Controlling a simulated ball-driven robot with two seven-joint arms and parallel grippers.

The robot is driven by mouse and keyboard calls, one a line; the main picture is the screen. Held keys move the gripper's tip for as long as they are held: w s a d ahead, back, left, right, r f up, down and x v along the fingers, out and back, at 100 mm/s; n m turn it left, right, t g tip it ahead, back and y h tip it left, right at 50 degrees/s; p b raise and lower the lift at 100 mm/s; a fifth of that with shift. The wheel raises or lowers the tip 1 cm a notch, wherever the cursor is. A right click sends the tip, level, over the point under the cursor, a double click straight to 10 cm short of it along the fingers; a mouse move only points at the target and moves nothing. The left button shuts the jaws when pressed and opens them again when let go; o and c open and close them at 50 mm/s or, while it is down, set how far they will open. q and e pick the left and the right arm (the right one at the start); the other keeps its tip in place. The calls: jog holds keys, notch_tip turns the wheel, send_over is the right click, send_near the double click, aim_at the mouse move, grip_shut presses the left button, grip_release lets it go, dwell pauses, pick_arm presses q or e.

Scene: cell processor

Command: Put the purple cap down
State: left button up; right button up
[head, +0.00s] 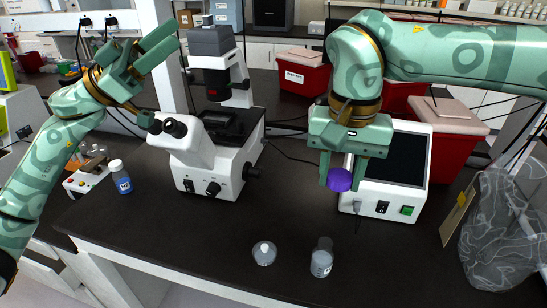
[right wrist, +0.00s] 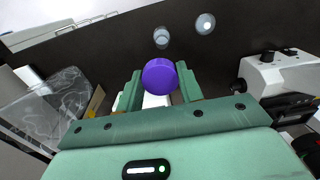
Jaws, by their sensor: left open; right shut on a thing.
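The purple cap (head: 340,180) is held between the fingers of my right gripper (head: 340,176), in the air in front of the white device with the dark screen. In the right wrist view the cap (right wrist: 160,76) sits between the two green fingertips. My right gripper (right wrist: 160,88) is shut on it. My left gripper (head: 150,62) is open and empty, raised at the upper left, apart from the cap. The black bench top (head: 200,230) lies below the cap.
An uncapped-looking clear flask (head: 264,252) and a small labelled bottle (head: 322,258) stand near the front edge. A microscope (head: 208,150), a blue-liquid bottle (head: 121,178) and the screen device (head: 412,165) stand around. A clear bag (head: 500,235) is at right. Bench between is bare.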

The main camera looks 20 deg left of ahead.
pick_arm(q)
jog(key=d+f+m+g+y, duration=0.1)
jog(key=d+f+m+g, duration=0.1)
jog(key=d+f+g, duration=0.65)
pick_arm(e)
jog(key=shift+d, duration=0.1)
pick_arm(q)
jog(key=m+g+y, duration=0.1)
jog(key=g+y, duration=0.1)
jog(key=y, duration=0.2)
send_near(335, 177)
jog(key=d, duration=0.4)
jog(key=d+f, duration=0.1)
jog(key=d, duration=0.6)
jog(key=shift+w+d+f, duration=0.15)
jog(key=shift+d+f, duration=0.1)
jog(key=shift+d, duration=0.1)
jog(key=c, duration=1)
pick_arm(e)
jog(key=shift+w, duration=0.1)
jog(key=o, duration=1.2)
jog(key=shift+c, duration=0.2)
